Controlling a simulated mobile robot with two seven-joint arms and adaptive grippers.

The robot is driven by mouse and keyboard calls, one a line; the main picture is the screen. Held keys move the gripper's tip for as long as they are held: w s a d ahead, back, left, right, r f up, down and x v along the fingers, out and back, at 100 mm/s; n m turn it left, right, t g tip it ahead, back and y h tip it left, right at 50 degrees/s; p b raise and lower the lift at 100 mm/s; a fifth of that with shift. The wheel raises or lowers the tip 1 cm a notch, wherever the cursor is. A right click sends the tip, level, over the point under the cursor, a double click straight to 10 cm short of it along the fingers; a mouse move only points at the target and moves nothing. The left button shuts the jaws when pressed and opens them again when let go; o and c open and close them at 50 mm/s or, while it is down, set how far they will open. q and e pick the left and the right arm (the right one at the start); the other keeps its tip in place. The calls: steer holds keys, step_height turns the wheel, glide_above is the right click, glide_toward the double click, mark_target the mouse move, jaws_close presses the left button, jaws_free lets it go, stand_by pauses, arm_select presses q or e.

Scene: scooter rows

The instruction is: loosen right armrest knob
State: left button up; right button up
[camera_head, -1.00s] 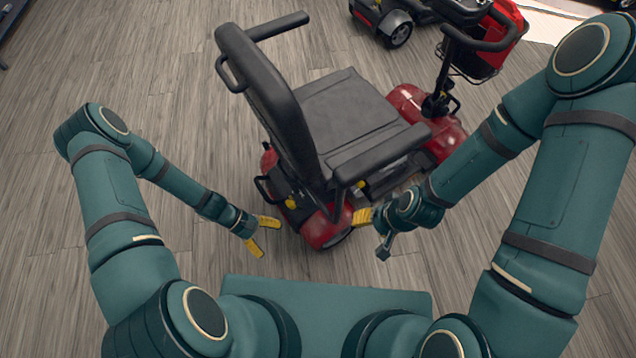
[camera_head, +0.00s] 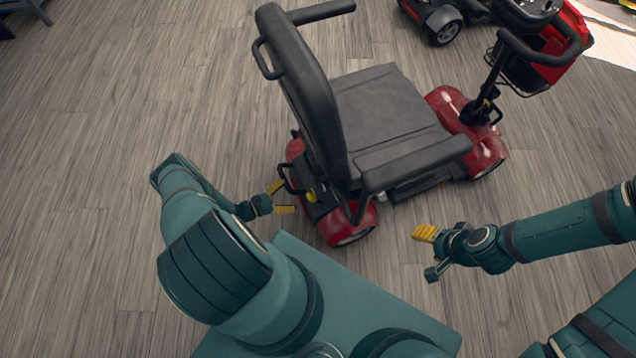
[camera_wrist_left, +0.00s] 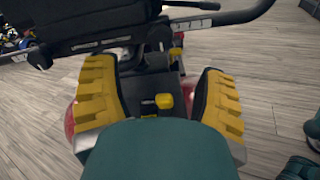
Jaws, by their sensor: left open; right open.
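The red scooter's seat (camera_head: 385,105) faces right in the head view, its backrest toward my left side. The near armrest (camera_head: 415,163), on the seat's right side, lies level. A yellow knob (camera_head: 312,196) shows low behind the backrest. In the left wrist view a yellow knob (camera_wrist_left: 164,101) lies between the finger lines, farther off, and a smaller yellow piece (camera_wrist_left: 178,38) sits above it. My left gripper (camera_head: 280,198) is open and empty just behind the scooter's rear. My right gripper (camera_head: 428,240) is open and empty over bare floor, right of the rear wheel.
The red rear fender and wheel (camera_head: 350,225) are close to my base. The handlebar and basket (camera_head: 535,60) stand at the far right. Another scooter (camera_head: 440,20) is behind. The wooden floor (camera_head: 100,150) at left is clear.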

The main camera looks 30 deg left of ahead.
mark_target(316, 184)
arm_select(q)
steer(key=x, duration=1)
steer(key=shift+w+d, duration=0.15)
steer(key=c, duration=1.2)
